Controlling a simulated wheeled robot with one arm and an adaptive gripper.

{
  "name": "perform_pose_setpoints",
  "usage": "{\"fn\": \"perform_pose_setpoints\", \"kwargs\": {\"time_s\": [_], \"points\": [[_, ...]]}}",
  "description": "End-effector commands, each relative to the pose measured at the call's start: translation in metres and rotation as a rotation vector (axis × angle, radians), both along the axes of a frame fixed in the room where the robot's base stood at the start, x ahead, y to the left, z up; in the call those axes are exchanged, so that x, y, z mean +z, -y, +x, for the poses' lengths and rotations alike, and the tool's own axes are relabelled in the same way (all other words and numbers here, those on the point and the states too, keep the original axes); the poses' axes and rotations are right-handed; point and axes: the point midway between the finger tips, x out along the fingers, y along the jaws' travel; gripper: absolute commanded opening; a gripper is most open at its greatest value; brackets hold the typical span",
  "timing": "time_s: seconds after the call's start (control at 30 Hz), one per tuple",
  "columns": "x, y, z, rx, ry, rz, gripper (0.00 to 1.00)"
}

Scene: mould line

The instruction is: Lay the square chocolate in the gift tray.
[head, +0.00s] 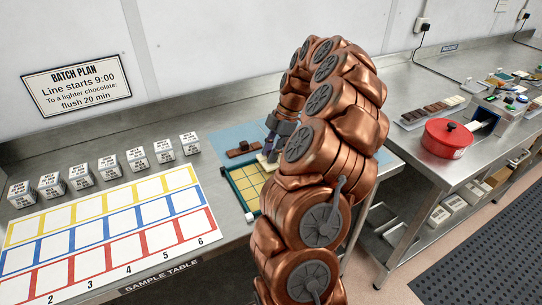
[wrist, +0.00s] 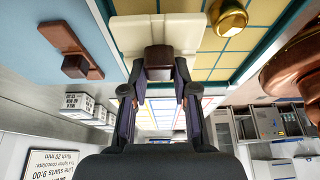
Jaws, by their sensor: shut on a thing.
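The square chocolate is a cream slab with a dark brown knob; it shows in the wrist view (wrist: 150,33) and in the head view (head: 267,163). My gripper (wrist: 160,68) is shut on the knob; it also shows in the head view (head: 268,150). The slab is at the far part of the gift tray (head: 225,176), which has a dark green rim and yellow cells. In the wrist view a gold ball (wrist: 229,17) is beside the slab, over the yellow cells. I cannot tell whether the slab touches the tray floor.
A brown bar with a dark knob (wrist: 68,48) lies on the blue mat (head: 216,141) left of the tray. Several labelled white blocks (head: 108,166) stand behind the coloured sample grid (head: 105,215). A red lidded pot (head: 448,138) stands on the right bench.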

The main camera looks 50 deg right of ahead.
Motion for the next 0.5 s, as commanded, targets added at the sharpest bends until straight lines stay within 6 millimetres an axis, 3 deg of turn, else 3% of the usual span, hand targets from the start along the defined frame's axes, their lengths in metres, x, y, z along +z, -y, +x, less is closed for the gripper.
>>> {"fn": "perform_pose_setpoints", "kwargs": {"time_s": [0.2, 0.5], "points": [[-0.022, 0.0, -0.001, -0.001, -0.002, 0.001, 0.0], [-0.026, 0.0, 0.0, 0.0, 0.0, -0.001, 0.0]]}}
